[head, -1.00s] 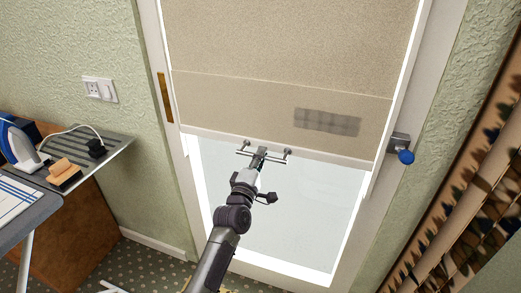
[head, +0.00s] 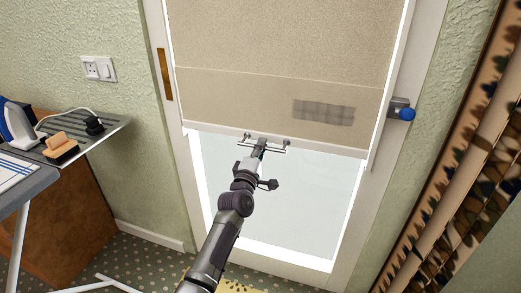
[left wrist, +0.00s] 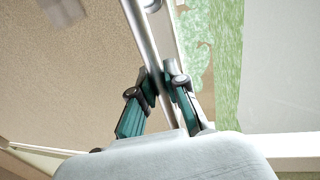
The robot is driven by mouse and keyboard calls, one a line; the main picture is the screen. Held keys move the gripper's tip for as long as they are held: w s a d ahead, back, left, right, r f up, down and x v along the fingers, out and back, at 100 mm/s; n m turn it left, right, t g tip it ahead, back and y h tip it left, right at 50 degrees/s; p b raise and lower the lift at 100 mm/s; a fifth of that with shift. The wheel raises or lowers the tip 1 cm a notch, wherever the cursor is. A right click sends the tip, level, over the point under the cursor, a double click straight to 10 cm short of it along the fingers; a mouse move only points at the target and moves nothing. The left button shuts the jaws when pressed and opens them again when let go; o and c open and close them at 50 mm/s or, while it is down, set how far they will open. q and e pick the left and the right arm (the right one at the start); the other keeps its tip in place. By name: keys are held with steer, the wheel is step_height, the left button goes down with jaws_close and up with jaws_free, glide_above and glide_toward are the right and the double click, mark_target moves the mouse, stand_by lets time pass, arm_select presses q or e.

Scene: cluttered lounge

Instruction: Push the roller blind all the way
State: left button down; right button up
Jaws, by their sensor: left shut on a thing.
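The beige roller blind (head: 280,55) hangs over the glazed door and covers its upper part. A metal bar handle (head: 275,149) is fixed along its white bottom rail. My left gripper (head: 262,143) is at this handle, near its middle. In the left wrist view the left gripper (left wrist: 160,85) has its two fingers closed around the handle bar (left wrist: 143,35), with the blind's fabric (left wrist: 70,85) to the left. Bright glass (head: 285,195) shows below the rail. My right gripper is not in view.
A door lever with a blue knob (head: 406,113) is at the right. A patterned curtain-like panel (head: 455,160) is at the far right.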

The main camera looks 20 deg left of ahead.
arm_select(q)
steer(key=c, duration=1.2)
jaws_free()
steer(key=s, duration=0.4)
steer(key=s+f, duration=0.1)
steer(key=s, duration=0.3)
steer(key=s+f, duration=0.1)
steer(key=s, duration=0.2)
steer(key=shift+s+a+f, duration=0.2)
steer(key=shift+s, duration=0.2)
